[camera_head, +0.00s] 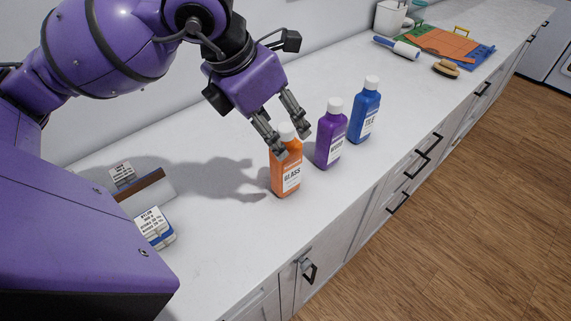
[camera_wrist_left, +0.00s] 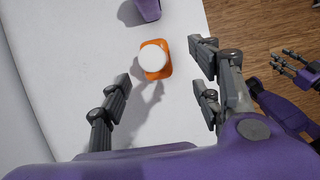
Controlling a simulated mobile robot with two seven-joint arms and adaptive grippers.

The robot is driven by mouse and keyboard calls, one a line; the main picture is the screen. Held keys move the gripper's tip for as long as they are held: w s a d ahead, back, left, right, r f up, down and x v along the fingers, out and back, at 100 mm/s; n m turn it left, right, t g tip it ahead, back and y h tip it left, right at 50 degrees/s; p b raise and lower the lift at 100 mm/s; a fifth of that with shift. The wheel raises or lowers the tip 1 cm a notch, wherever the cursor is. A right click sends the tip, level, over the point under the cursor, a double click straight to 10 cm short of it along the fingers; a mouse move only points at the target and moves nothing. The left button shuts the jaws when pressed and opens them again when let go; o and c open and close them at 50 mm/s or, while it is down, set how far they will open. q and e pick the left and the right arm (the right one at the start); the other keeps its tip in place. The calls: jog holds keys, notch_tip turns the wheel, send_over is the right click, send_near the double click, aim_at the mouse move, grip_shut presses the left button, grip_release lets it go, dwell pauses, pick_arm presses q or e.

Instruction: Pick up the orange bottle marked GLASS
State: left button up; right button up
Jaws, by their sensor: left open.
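The orange bottle marked GLASS (camera_head: 287,178) stands upright on the white counter, with a white cap. It also shows from above in the left wrist view (camera_wrist_left: 163,73), between the finger lines and toward the fingertips. My left gripper (camera_head: 292,142) is open, just above and around the bottle's top, with its fingers hiding part of the cap in the head view. In the left wrist view its fingers (camera_wrist_left: 160,75) are spread wide with a gap on each side of the bottle. My right gripper (camera_wrist_left: 292,66) shows at the right edge of the left wrist view, over the floor; its opening is unclear.
A purple bottle (camera_head: 330,138) stands close right of the orange one, then a blue TILE bottle (camera_head: 365,112). Sponge-like packs (camera_head: 155,228) lie at left. A brush (camera_head: 446,69), lint roller (camera_head: 397,47) and mats (camera_head: 440,43) lie farther back. The counter's front is clear.

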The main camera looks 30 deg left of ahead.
aim_at(281, 138)
pick_arm(q)
jog(key=x, duration=0.7)
jog(key=shift+w+a+f, duration=0.25)
jog(key=shift+w+f, duration=0.05)
jog(key=shift+f, duration=0.05)
jog(key=shift+c, duration=0.5)
grip_shut()
